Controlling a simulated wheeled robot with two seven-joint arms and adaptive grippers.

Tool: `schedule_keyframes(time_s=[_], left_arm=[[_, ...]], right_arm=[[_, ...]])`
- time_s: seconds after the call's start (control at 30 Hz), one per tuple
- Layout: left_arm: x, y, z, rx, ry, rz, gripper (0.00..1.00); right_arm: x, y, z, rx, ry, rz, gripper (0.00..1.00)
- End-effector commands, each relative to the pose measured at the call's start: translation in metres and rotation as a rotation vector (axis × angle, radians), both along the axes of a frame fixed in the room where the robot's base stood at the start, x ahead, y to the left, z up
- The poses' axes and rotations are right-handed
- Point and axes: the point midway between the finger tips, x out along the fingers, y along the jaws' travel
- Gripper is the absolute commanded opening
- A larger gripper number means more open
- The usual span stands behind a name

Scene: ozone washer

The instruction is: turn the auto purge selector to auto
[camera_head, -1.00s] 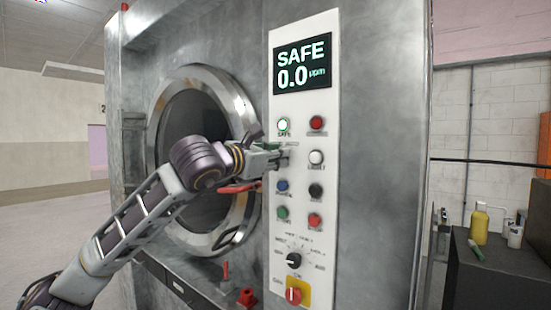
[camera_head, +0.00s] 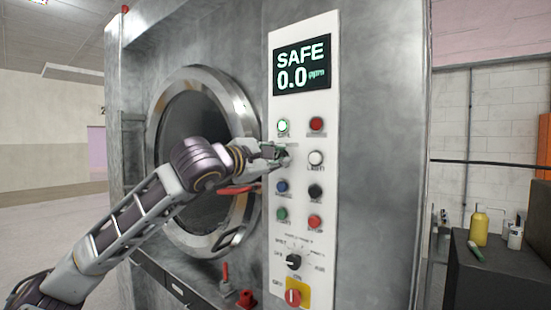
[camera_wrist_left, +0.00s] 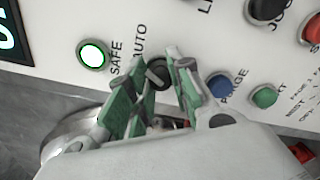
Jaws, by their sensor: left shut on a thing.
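The auto purge selector (camera_wrist_left: 157,72) is a small dark round knob on the white control panel, beside the printed word AUTO. It sits between the green lit SAFE lamp (camera_wrist_left: 93,54) and the blue PURGE button (camera_wrist_left: 220,86) in the left wrist view. My left gripper (camera_wrist_left: 163,72) has its green-padded fingers on either side of the knob and is shut on it. In the head view my left gripper (camera_head: 281,154) is against the panel below the SAFE lamp and mostly hides the selector. The exact knob angle is hard to read. My right gripper is not in view.
The display (camera_head: 301,66) reads SAFE 0.0 ppm. The white button (camera_head: 316,158), black button (camera_head: 315,190) and blue button (camera_head: 282,187) are close to the gripper. A lower black rotary knob (camera_head: 294,262) and red emergency knob (camera_head: 293,297) sit below. The round door (camera_head: 190,120) is left.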

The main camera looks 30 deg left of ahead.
Motion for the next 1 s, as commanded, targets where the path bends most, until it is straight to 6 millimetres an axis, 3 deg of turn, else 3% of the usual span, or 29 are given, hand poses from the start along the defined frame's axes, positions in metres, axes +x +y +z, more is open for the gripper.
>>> schedule_keyframes(time_s=[0.57,0.6,0.73,1.0], left_arm=[[0.0000,-0.0008,-0.0013,0.037,0.000,-0.002,0.00],[0.0000,-0.0008,-0.0013,0.037,0.000,-0.002,0.27],[0.0001,-0.0006,-0.0009,0.037,-0.001,-0.001,0.43],[0.0000,-0.0003,-0.0004,0.036,-0.002,-0.001,0.43]], right_arm=[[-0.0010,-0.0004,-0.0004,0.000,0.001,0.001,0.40],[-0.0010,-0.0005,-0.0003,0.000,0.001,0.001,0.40],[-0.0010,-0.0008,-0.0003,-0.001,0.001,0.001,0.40],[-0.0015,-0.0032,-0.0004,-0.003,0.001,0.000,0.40]])
